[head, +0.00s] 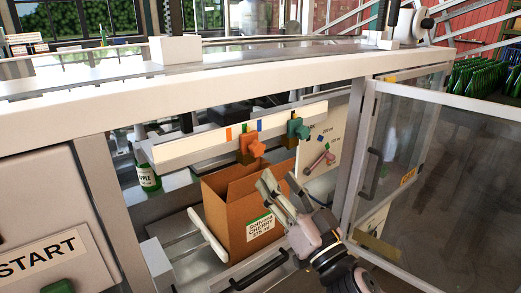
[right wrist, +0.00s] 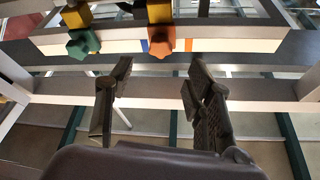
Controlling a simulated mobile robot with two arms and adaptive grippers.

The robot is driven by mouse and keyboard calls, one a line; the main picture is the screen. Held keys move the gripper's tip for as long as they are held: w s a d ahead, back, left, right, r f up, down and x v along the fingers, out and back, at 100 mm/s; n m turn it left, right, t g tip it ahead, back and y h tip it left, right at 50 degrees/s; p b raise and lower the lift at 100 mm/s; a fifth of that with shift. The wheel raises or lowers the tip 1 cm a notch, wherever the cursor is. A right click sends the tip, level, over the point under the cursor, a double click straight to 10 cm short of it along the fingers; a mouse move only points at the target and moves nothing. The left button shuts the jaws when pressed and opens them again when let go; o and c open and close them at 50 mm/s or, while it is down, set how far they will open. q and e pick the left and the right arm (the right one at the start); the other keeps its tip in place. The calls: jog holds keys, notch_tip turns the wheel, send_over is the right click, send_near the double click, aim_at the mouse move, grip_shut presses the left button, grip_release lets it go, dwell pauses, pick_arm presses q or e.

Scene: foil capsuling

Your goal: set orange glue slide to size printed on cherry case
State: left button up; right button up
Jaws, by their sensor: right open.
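The orange glue slide (head: 254,148) has a star-shaped knob on a yellow block and sits on a white rail (head: 190,149). It also shows in the right wrist view (right wrist: 161,40), ahead of my fingers. The cherry case (head: 226,212) is an open brown carton below the rail. Its label (head: 261,227) reads CHERRY with a size line too small to read surely. My right gripper (head: 281,186) is open and empty, in front of the carton and below the orange knob. In the right wrist view its fingers (right wrist: 160,78) stand apart, short of the knob. My left gripper is not in view.
A green slide (head: 298,130) sits right of the orange one on the rail. Orange and blue marks show on the rail near the orange slide. A plate (head: 321,146) with ml sizes is behind.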

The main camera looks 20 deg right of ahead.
aim_at(259, 152)
jog(key=p+x, duration=0.3)
jog(key=x, duration=0.5)
jog(key=shift+s+r, duration=0.1)
jog(key=shift+r, duration=0.1)
jog(key=shift+w, duration=0.5)
jog(key=shift+c, duration=0.5)
grip_shut()
